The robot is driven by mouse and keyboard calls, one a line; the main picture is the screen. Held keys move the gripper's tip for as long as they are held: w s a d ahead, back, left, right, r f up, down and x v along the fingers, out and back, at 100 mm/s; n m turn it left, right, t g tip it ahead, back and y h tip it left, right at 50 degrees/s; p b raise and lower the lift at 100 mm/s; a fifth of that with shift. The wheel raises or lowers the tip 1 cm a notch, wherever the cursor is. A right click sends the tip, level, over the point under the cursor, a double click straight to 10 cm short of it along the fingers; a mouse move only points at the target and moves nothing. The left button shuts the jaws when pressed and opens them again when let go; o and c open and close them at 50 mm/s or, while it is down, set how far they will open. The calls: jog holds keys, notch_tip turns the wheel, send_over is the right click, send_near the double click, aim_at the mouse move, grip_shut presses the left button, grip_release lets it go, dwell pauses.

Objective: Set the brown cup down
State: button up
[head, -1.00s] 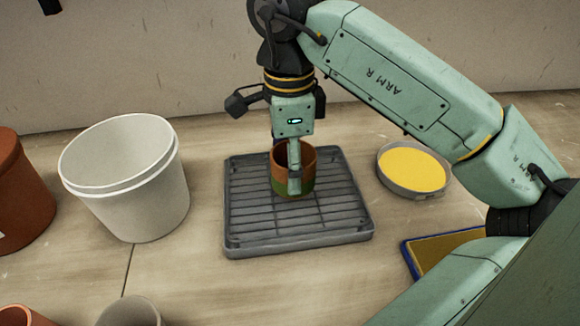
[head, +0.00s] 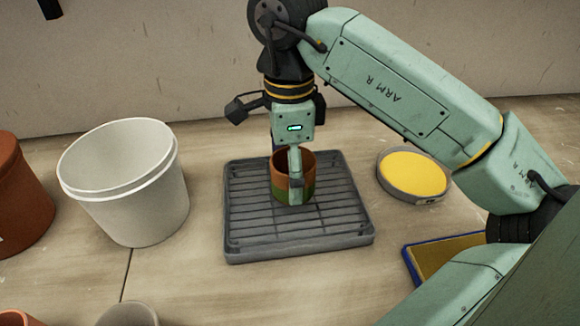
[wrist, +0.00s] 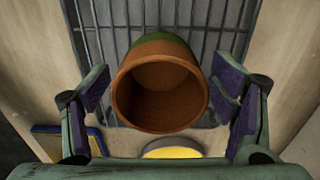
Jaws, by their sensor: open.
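The brown cup (head: 307,182), with a green lower band, stands upright on the grey slatted rack (head: 340,228). In the wrist view the cup (wrist: 160,97) shows its empty inside, and the rack (wrist: 113,42) lies beneath it. My gripper (head: 294,178) is open around the cup in the head view, with one finger in front of it. In the wrist view the gripper (wrist: 165,95) has its purple-padded fingers on either side of the cup, with a gap on each side. The cup's far side is partly hidden in the head view.
A white bucket (head: 130,190) stands left of the rack, with a terracotta pot (head: 18,200) farther left. A round grey dish with a yellow top (head: 413,175) is at right. A blue-edged tray (head: 440,258) lies near my arm. Bare table shows between the bucket and rack.

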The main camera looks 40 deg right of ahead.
notch_tip(320, 180, up, 12)
jog(key=p, duration=0.6)
jog(key=shift+r, duration=0.2)
